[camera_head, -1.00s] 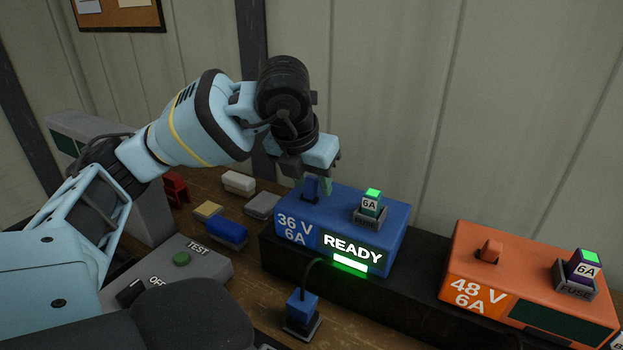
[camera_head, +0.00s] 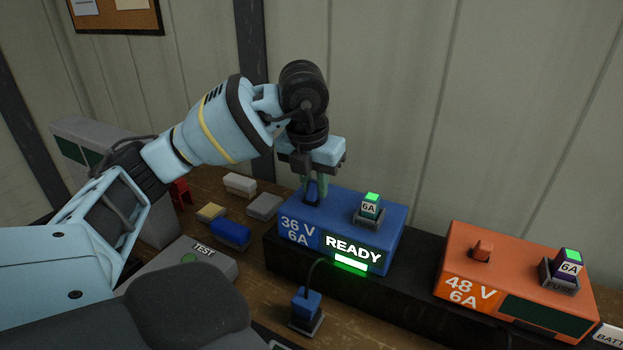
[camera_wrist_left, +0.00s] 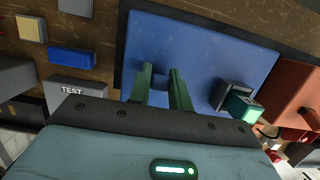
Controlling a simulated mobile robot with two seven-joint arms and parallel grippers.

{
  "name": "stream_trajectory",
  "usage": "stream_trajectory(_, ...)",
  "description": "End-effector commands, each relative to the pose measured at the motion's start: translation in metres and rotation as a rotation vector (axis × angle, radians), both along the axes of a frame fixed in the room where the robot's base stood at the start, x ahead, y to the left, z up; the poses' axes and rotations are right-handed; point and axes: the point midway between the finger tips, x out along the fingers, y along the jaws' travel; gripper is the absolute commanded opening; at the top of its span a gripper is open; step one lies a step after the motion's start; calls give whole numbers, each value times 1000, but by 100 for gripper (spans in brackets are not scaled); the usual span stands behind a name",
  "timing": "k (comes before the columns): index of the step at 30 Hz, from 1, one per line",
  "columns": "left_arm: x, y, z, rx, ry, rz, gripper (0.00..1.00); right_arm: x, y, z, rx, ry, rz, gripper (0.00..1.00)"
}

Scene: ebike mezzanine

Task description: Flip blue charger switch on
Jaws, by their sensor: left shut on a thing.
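The blue charger (camera_head: 290,262) sits on a dark shelf, marked "36 V 6A". Its display is lit with "READY" and a glowing bar. Its blue switch (camera_head: 311,192) stands at the back left of its top. My left gripper (camera_head: 316,188) points down at this switch, with its green fingers shut on it. In the left wrist view the two fingers (camera_wrist_left: 163,84) reach down to the blue top, with the switch (camera_wrist_left: 160,79) partly hidden between them. The switch's exact tilt is hard to tell. My right gripper is not in view.
A green-lit 6A fuse (camera_head: 369,206) stands on the blue charger's right side. An orange 48 V charger (camera_head: 515,265) stands to the right. A blue plug (camera_head: 305,308) is in front. Small blocks (camera_head: 232,235) and a grey TEST box (camera_head: 205,262) lie left.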

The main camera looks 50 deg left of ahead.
Motion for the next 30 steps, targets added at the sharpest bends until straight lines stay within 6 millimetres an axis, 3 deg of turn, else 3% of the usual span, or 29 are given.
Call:
stream_trajectory(5, 0, 0, 0, 0, 0, 0, 0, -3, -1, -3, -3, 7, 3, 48)
stream_trajectory(6, 0, 0, 0, 0, 0, 0, 25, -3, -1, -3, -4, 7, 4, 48)
stream_trajectory(10, 0, 0, 0, 0, 0, 0, 42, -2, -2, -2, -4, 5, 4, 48)
stream_trajectory(20, 0, 0, 3, -1, -2, 1, 42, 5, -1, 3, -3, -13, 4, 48)
stream_trajectory(30, -10, -3, 51, 0, -6, 0, 42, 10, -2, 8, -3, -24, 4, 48)
